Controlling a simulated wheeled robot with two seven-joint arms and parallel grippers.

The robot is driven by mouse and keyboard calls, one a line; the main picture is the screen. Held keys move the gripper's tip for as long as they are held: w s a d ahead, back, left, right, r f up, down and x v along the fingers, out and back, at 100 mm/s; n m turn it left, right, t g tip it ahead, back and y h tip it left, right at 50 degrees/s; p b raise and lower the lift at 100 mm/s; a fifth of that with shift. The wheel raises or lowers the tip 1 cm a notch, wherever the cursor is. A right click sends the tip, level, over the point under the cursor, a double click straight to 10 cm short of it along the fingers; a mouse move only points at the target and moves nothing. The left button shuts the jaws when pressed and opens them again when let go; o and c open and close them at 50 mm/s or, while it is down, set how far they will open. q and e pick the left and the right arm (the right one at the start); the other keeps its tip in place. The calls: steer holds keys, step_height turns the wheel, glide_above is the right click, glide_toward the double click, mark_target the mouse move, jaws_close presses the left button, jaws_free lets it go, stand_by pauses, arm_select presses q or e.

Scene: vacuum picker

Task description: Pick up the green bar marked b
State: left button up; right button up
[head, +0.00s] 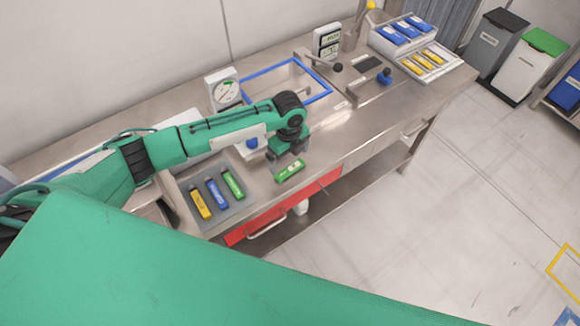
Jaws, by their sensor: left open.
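A green bar (290,172) with a pale label lies on the metal bench near its front edge. A second green bar (233,185) lies in a grey tray (236,209), to the right of a blue bar (216,194) and a yellow bar (200,203). The letters on the bars are too small to read. My left gripper (287,163) is open and points down just above and behind the loose green bar. I cannot tell whether its fingers touch the bar. My right gripper is out of view.
A red drawer front (280,213) is below the bench edge. A rack (420,62) with blue and yellow pieces stands at the far right end. The bench right of the gripper is clear.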

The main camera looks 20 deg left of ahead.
mark_target(289, 168)
arm_select(q)
steer(key=shift+f+p, duration=0.35)
steer(key=shift+p, duration=0.15)
steer(key=f, duration=0.1)
steer(key=f+p, duration=0.2)
steer(key=f, duration=0.1)
steer(key=shift+w+a, duration=0.1)
steer(key=shift+w, duration=0.15)
steer(key=shift+f, duration=0.3)
steer(key=c, duration=0.8)
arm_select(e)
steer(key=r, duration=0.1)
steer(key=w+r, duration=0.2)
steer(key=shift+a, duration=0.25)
